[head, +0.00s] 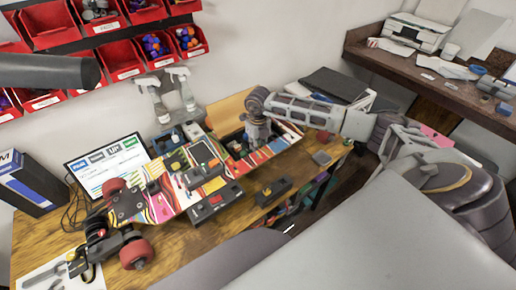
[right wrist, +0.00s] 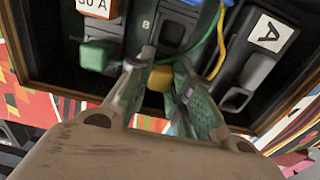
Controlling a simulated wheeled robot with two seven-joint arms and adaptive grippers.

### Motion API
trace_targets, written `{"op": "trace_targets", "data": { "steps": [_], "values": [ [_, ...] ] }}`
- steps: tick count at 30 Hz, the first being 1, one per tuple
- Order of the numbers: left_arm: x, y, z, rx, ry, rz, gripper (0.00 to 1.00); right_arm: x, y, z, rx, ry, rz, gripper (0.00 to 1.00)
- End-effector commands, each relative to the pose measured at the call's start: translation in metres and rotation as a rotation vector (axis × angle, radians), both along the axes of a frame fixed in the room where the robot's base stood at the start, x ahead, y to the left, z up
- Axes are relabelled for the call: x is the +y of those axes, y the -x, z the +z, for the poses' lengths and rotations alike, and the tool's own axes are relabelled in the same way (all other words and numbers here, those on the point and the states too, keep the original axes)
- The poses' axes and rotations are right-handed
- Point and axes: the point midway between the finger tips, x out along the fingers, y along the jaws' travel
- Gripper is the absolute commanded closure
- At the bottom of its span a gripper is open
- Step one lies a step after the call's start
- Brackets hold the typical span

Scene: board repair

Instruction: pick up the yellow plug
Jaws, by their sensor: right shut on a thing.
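The yellow plug (right wrist: 160,77) shows between the fingertips of my right gripper (right wrist: 157,88) in the right wrist view. The fingers are shut on it, and they hide its sides. It is inside a dark compartment beside a green plug (right wrist: 96,54) and green and yellow wires (right wrist: 213,42). I cannot tell whether it is still seated. In the head view my right gripper (head: 256,142) points down into the open compartment of the colourful board (head: 283,141), and the yellow plug cannot be made out there. My left gripper is not in view.
Grey modules flank the plug, one with an "A" label (right wrist: 270,32). The compartment wall (right wrist: 30,82) is close around the fingers. In the head view, a laptop (head: 103,163), spray bottles (head: 184,90) and a black block (head: 274,191) stand near the board on the wooden bench (head: 180,243).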

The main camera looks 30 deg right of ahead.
Motion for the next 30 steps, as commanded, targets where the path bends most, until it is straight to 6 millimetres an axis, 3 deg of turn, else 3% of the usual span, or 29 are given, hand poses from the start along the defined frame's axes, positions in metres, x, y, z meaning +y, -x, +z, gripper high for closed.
{"op": "trace_targets", "data": {
  "steps": [11,24,30],
  "values": [
    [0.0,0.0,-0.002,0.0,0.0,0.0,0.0,-0.001,-0.001,0.019,-0.003,0.001,0.0,0.97],
    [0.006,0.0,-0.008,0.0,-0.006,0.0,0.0,0.0,-0.001,0.081,-0.002,0.001,0.0,0.97],
    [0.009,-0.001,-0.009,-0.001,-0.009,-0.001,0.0,0.0,0.0,0.097,-0.001,0.001,0.0,0.97]
  ]
}}
